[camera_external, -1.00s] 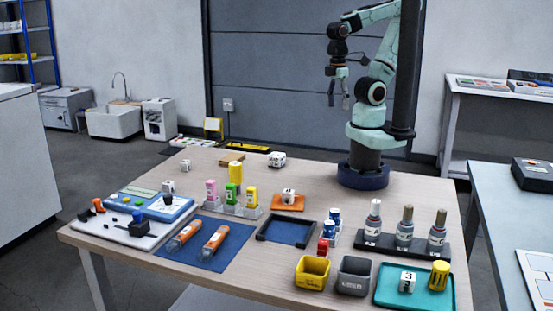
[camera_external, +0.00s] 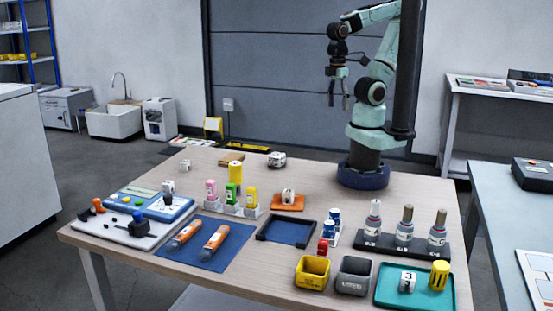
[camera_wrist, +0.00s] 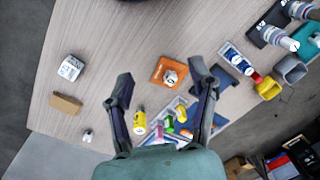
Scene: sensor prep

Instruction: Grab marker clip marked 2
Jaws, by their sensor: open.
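Several white numbered clips are in view, and I cannot clearly read a 2 on any of them. One white clip (camera_external: 288,196) stands on an orange mat (camera_external: 275,205); it also shows in the wrist view (camera_wrist: 170,77), between and beyond my fingers. A larger white block (camera_external: 277,159) lies at the back of the table, and at the left in the wrist view (camera_wrist: 71,68). A small white clip (camera_external: 185,165) is at the back left. The clip on the teal tray (camera_external: 408,282) reads 3. My gripper (camera_external: 338,96) is open and empty, high above the table's back; its fingers (camera_wrist: 160,103) frame the wrist view.
Colored bottles in clear holders (camera_external: 232,195) stand left of the orange mat. A dark-framed blue tray (camera_external: 287,233), yellow bin (camera_external: 312,272), grey bin (camera_external: 354,275) and bottle rack (camera_external: 403,246) lie nearer the front. A wooden block (camera_wrist: 66,103) is at the back.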

